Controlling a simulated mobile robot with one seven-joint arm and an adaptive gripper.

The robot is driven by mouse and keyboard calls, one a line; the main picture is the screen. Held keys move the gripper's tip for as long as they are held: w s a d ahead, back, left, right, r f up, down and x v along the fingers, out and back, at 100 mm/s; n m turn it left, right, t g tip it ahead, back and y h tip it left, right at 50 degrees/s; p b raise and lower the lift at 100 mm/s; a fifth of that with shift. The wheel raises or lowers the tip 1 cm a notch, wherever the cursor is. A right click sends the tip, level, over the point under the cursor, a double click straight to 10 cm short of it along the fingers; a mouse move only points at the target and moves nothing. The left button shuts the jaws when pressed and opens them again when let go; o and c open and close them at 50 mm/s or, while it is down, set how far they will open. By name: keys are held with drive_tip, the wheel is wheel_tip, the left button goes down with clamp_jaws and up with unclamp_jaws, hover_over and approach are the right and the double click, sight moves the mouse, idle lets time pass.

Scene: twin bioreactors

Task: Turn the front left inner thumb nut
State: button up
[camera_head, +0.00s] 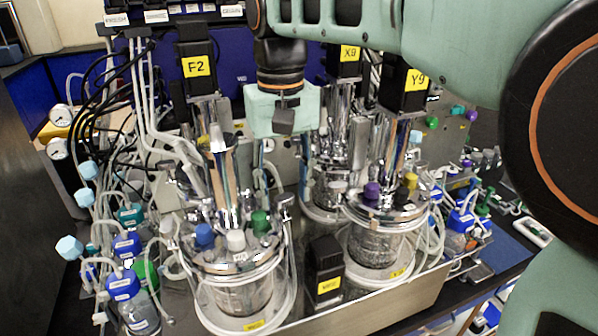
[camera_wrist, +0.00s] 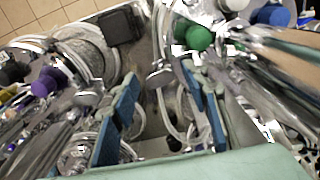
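The front left bioreactor (camera_head: 238,285) is a glass vessel with a steel head plate carrying blue, white and green caps (camera_head: 260,222). Its green cap also shows in the wrist view (camera_wrist: 195,37). Small silver fittings (camera_head: 284,208) stand at the right side of its head plate; I cannot tell for sure which is the inner thumb nut. My gripper (camera_head: 284,122) hangs above and behind, between the left and right vessels. In the wrist view its two blue-padded fingers (camera_wrist: 165,110) are apart with nothing held between them. The gap shows silver fittings and tubing below.
The front right bioreactor (camera_head: 375,240) has purple and yellow caps. A black box (camera_head: 325,270) stands between the front vessels. Tall black motors (camera_head: 197,68) rise at the back. Tubes and bottles (camera_head: 130,300) crowd the left. Free room between the vessels is narrow.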

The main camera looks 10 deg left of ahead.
drive_tip(key=c, duration=1)
drive_tip(key=shift+o, duration=0.2)
drive_tip(key=shift+n, duration=0.3)
drive_tip(key=n+p, duration=0.2)
drive_tip(key=n, duration=0.1)
drive_tip(key=shift+r+n, duration=0.15)
drive_tip(key=shift+n, duration=0.25)
drive_tip(key=n+p, duration=0.1)
drive_tip(key=n, duration=0.3)
drive_tip(key=shift+n, duration=0.3)
drive_tip(key=n+p, duration=0.1)
drive_tip(key=n, duration=0.3)
drive_tip(key=shift+n, duration=2.5)
